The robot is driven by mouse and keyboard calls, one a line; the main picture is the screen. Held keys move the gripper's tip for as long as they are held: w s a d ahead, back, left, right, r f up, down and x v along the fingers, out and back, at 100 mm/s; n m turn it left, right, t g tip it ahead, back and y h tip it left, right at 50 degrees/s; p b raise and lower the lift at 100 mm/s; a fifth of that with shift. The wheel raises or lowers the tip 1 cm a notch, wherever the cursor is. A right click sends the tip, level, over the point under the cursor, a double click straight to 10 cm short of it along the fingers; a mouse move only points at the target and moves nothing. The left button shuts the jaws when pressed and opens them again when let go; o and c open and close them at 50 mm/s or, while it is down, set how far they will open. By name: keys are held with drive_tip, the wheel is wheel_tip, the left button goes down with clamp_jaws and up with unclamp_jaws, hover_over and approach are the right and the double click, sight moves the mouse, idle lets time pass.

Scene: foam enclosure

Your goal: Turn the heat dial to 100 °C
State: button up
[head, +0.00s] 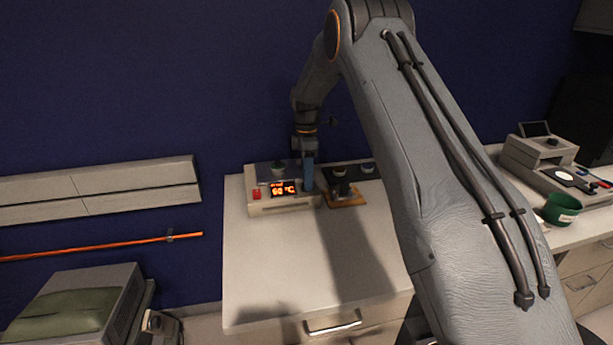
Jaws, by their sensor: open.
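A hotplate unit (257,207) stands at the back of the white bench. Its orange lit display (284,188) seems to read 60 °C, though the digits are small. A red switch (256,194) is left of the display. My gripper (308,184) points down at the right end of the unit's front, beside the display. It is open. The heat dial cannot be made out; my gripper covers that part of the front. I cannot tell whether the fingers are around the dial or touching it.
A small wooden board (347,201) with dark items on it stands right of the unit. The front of the bench top (275,270) is clear. A green cup (562,208) and a grey instrument (545,160) are on the right counter. My arm hides much of the middle.

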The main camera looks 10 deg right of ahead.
drive_tip(key=shift+a+f, duration=0.1)
drive_tip(key=shift+f, duration=0.5)
drive_tip(key=c, duration=1)
drive_tip(key=shift+c, duration=0.2)
